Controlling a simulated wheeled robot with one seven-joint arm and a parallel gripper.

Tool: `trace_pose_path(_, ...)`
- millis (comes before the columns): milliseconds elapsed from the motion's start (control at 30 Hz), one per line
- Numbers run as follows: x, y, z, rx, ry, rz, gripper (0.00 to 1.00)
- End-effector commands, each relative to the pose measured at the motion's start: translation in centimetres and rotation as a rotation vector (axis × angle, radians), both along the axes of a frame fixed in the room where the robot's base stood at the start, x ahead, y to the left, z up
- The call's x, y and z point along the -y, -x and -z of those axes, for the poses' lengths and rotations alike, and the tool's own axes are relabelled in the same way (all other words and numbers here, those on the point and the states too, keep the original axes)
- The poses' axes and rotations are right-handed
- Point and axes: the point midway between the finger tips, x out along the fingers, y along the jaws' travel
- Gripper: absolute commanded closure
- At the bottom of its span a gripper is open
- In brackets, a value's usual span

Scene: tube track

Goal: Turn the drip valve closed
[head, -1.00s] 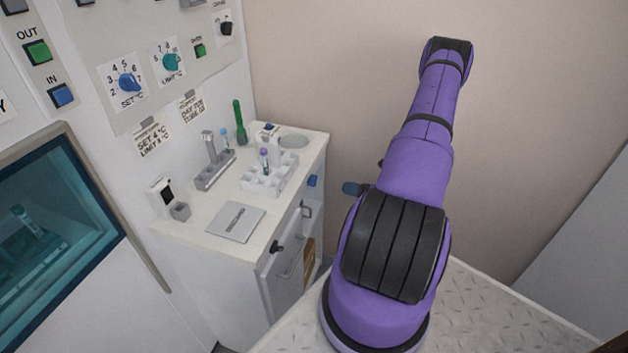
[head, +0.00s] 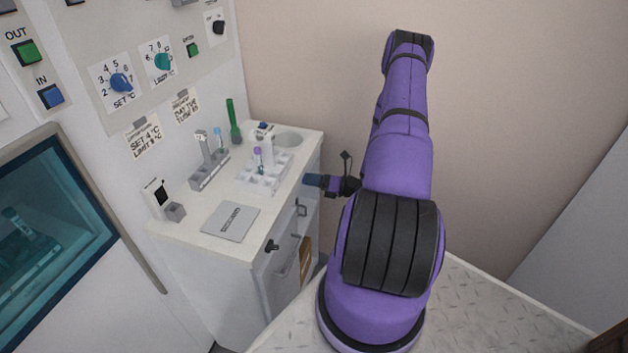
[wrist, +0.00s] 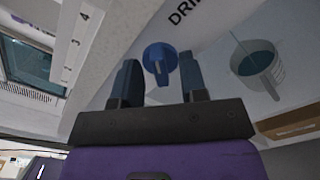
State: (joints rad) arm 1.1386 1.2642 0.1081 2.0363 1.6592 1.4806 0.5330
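The drip valve is a blue round knob (wrist: 158,52) with a raised bar, on a pale panel in the wrist view. The bar points roughly down in that picture, and part of a label starting "DRI" is beside it. My gripper (wrist: 160,76) is open and empty, with its two dark blue fingers apart on either side of the knob in the picture. A small gap to the knob seems to remain; contact cannot be told. In the head view my gripper (head: 312,180) is at the right side of the white cabinet, and the knob is hidden behind it.
The white cabinet (head: 185,229) carries a tube rack (head: 249,184), a grey plate (head: 231,222) and a green tool (head: 233,120). A black knob (head: 272,246) and handles are on its front.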

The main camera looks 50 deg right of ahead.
Motion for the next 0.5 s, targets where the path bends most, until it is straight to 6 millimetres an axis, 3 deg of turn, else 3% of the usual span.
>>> trace_pose_path(100, 0.00, 0.01, 0.00, 0.000, 0.000, 0.000, 0.63)
trace_pose_path(267, 0.00, 0.01, 0.00, 0.000, 0.000, 0.000, 1.00)
trace_pose_path(500, 0.02, 0.02, 0.00, 0.003, 0.006, 0.000, 1.00)
